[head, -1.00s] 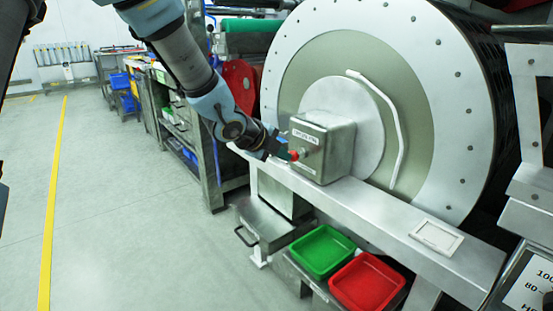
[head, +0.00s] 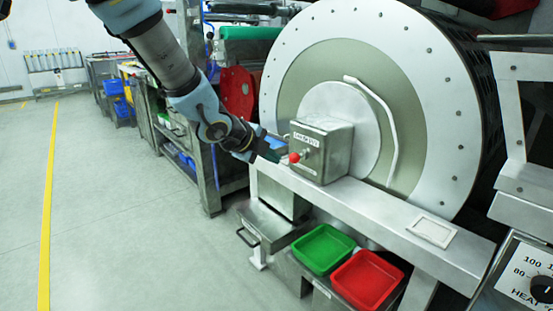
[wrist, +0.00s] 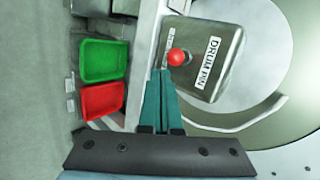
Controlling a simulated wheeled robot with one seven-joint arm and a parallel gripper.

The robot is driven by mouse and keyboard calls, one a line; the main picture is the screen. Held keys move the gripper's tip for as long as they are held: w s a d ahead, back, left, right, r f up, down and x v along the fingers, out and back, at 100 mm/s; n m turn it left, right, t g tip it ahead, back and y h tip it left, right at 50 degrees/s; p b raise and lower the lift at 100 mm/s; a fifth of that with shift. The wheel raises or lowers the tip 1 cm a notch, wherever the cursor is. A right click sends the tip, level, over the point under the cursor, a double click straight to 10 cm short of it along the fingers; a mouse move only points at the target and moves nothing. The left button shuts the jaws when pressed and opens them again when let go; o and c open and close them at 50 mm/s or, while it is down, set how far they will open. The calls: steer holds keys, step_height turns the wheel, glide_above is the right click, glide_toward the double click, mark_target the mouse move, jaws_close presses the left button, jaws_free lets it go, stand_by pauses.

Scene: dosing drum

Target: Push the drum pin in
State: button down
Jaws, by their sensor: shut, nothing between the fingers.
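The drum pin is a red ball knob (head: 294,157) on a short metal stem, on the front of a grey metal box (head: 335,150) labelled "DRUM PIN". The box sits at the hub of the large drum (head: 425,110). In the wrist view the red knob (wrist: 177,57) is just beyond and right of my fingertips. My gripper (head: 273,157) is shut and empty, just left of the knob in the head view. A small gap seems to show between them. My gripper (wrist: 158,72) hides part of the box's lower edge in the wrist view.
A metal beam (head: 375,210) runs beneath the box. A green tray (head: 323,250) and a red tray (head: 365,280) stand below it. A curved white handle (head: 388,130) is on the drum face, right of the box. Open floor (head: 120,220) lies to the left.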

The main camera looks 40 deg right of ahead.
steer(key=p+v, duration=0.1)
steer(key=v, duration=0.6)
steer(key=shift+a+r+p, duration=0.2)
steer(key=shift+a+p, duration=0.15)
steer(key=shift+s, duration=0.1)
steer(key=w+a+f+n+t+y, duration=0.2)
steer(key=w+a+n+t+y, duration=0.15)
steer(key=w+a+n, duration=0.7)
steer(key=w+a+f+n+y, duration=0.2)
steer(key=a+n, duration=0.3)
steer(key=a, duration=0.5)
steer(key=w+a+f+n+y, duration=0.15)
steer(key=a+n, duration=0.25)
steer(key=a, duration=0.5)
steer(key=s+a+f+n+g+y, duration=0.1)
steer(key=s+a+n+g+y, duration=0.1)
steer(key=s+a+n, duration=0.45)
steer(key=s+a+f+n+g+y, duration=0.1)
steer(key=s+a+n+g, duration=0.15)
steer(key=a+n, duration=0.65)
step_height(320, 180, up, 14)
steer(key=m+t+p, duration=0.1)
steer(key=p, duration=1.2)
steer(key=shift+w+m+p, duration=0.25)
steer(key=shift+m+p, duration=0.15)
